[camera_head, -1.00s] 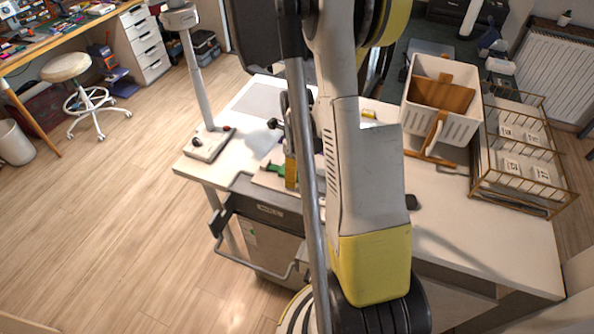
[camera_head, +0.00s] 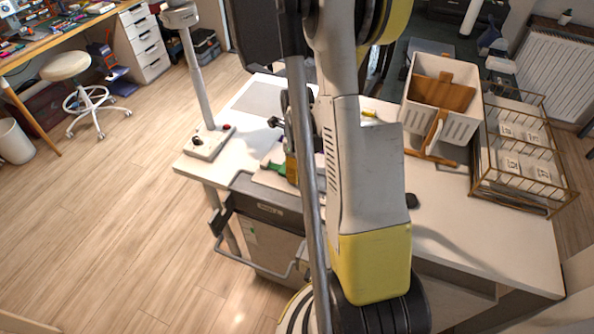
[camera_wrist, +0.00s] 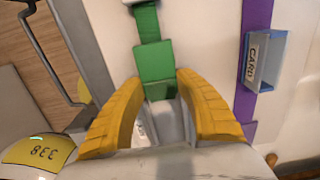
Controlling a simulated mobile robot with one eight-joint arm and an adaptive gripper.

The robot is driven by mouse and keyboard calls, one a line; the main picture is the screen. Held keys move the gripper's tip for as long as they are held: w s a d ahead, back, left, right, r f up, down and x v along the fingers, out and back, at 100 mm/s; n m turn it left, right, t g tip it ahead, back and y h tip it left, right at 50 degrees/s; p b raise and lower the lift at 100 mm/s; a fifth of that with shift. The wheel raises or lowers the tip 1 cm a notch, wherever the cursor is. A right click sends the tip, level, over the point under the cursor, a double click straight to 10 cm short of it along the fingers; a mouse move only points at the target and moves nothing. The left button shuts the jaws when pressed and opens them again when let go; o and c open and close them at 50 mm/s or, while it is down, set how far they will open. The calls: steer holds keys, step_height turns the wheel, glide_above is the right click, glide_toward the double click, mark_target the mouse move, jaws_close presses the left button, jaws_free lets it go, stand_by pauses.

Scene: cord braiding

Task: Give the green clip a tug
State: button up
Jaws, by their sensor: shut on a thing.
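The green clip (camera_wrist: 154,62) is a flat green piece in the upper middle of the wrist view, with a narrower green strap above it. A small part of the green clip (camera_head: 277,168) shows in the head view, beside my arm at the worktop's front edge. My gripper (camera_wrist: 162,84) has its two yellow fingers on either side of the clip's lower end and is shut on it. In the head view my gripper (camera_head: 291,168) is mostly hidden behind my arm.
A purple strip (camera_wrist: 246,100) with a blue card holder (camera_wrist: 265,62) lies right of the clip. On the worktop (camera_head: 470,225) stand a white bin (camera_head: 462,128), a wire basket (camera_head: 480,190) and a post base (camera_head: 208,143). The front right of the worktop is largely clear.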

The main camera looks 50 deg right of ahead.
stand_by(0.5)
steer(key=o, duration=1.7)
steer(key=shift+r+p, duration=1.85)
steer(key=shift+r, duration=1.15)
steer(key=shift+w+a, duration=0.1)
